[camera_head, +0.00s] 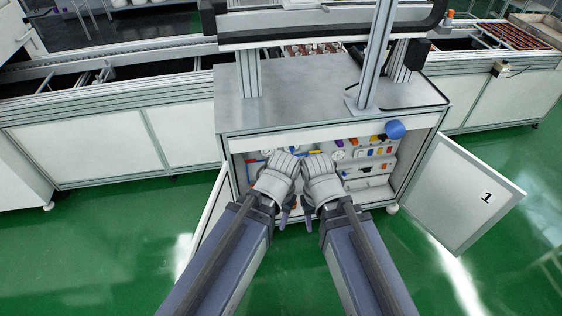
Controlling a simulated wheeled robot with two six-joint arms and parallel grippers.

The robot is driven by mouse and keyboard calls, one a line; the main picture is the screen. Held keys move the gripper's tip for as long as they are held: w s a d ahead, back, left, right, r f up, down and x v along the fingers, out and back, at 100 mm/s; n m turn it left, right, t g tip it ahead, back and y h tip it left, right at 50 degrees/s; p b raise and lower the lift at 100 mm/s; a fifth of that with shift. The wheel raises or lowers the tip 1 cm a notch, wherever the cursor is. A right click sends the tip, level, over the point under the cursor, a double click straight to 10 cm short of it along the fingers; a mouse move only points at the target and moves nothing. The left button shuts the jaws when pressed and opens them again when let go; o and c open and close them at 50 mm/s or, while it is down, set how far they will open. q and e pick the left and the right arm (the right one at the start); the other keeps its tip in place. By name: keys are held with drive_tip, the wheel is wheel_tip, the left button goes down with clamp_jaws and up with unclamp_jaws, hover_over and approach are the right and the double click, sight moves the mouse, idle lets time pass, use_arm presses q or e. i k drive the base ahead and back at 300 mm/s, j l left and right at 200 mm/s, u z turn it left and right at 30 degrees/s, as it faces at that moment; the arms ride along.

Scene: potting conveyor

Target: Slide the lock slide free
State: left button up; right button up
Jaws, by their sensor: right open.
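My left gripper (284,160) and right gripper (318,162) are side by side at the mouth of an open cabinet (230,146) under the conveyor. Both are light grey and point away from me into the cabinet. The right gripper is open. I cannot see whether the left one is open or shut, nor whether either touches anything. I cannot pick out the lock slide among the small parts inside. The hands cover the middle of the cabinet.
Small coloured parts (380,151) line the cabinet's back panel. A blue ball (395,130) is at its upper right. An open door marked 1 (460,195) swings out to the right; another (212,210) stands open at left. Green floor (100,250) is clear.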

sight(381, 137)
drive_tip(key=k+l, duration=0.1)
drive_tip(key=l, duration=0.85)
drive_tip(key=k+l, duration=0.15)
drive_tip(key=l, duration=0.8)
drive_tip(key=k+l, duration=0.15)
drive_tip(key=l, duration=0.3)
drive_tip(key=i+j, duration=0.1)
drive_tip(key=i, duration=0.35)
drive_tip(key=i+j+z, duration=0.1)
drive_tip(key=i, duration=0.3)
